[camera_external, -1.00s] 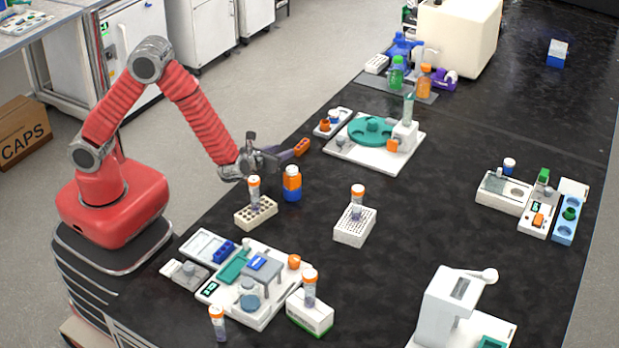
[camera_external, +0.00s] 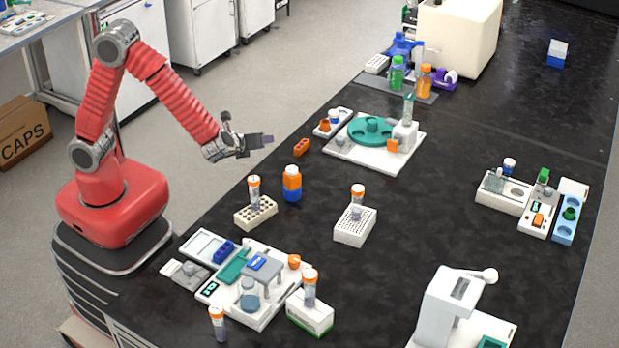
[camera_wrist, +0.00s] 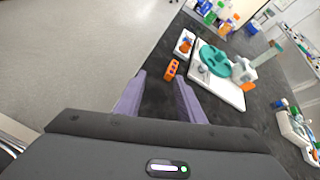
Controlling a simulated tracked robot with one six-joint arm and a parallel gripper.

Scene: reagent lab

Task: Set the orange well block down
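The orange well block (camera_external: 302,147) lies on the black bench near its left edge, just below the small white tray with orange and blue items. In the wrist view the block (camera_wrist: 172,70) shows ahead of my fingertips, with dark wells in its top. My gripper (camera_external: 268,139) is to the left of the block in the external view, raised and apart from it. In the wrist view my two purple fingers (camera_wrist: 160,82) are spread with nothing between them.
A white board with a teal round rack (camera_external: 372,131) stands right of the block. The small white tray (camera_external: 326,130) is close above it. An orange-and-blue bottle (camera_external: 292,184) and a tube rack (camera_external: 256,213) stand nearer.

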